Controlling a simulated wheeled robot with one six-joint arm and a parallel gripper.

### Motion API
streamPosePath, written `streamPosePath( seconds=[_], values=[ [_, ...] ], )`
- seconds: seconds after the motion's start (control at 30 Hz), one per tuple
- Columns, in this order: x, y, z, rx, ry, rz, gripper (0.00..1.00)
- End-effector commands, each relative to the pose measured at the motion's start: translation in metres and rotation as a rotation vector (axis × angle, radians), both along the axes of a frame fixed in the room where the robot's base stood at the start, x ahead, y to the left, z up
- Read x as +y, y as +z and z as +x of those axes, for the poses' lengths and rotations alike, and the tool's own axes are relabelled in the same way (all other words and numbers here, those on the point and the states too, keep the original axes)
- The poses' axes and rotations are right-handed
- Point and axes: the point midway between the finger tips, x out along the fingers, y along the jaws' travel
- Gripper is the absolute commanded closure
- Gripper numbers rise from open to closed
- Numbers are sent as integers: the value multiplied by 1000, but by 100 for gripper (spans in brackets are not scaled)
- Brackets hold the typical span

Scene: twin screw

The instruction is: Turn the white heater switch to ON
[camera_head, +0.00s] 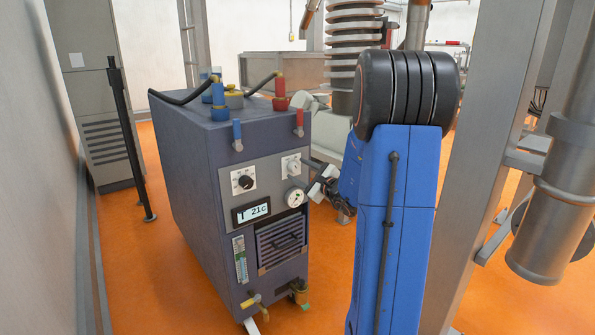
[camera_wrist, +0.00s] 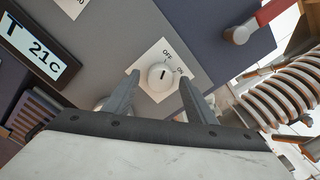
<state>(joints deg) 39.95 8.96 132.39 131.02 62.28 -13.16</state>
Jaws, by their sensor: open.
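The white heater switch (camera_wrist: 161,76) is a round knob on a white plate marked OFF and ON. Its short dark mark points up in the wrist view, closer to OFF than to ON. In the head view the switch (camera_head: 293,166) is on the upper right of the machine's front panel. My gripper (camera_wrist: 158,86) is open, with one finger on each side of the knob in the picture. I cannot tell whether either finger touches it. In the head view my gripper (camera_head: 317,180) is just right of the panel, close to the switch.
The dark blue machine (camera_head: 185,155) also bears a black dial (camera_head: 244,181), a round gauge (camera_head: 295,197) and a display (camera_head: 251,212) reading 21c. A red valve handle (camera_head: 299,118) sticks out above the switch. A grey post (camera_head: 495,150) stands to the right.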

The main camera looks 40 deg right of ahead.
Motion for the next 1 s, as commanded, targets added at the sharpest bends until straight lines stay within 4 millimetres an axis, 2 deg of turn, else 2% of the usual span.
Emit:
streamPosePath(
  seconds=[0.2,0.5,0.67,0.7,1.0],
  values=[
    [1,0,15,-1,1,0,49],
    [1,0,16,0,0,0,49],
    [1,0,16,0,0,0,87],
    [1,0,16,0,0,0,90],
    [1,0,16,1,0,30,90]
  ],
)
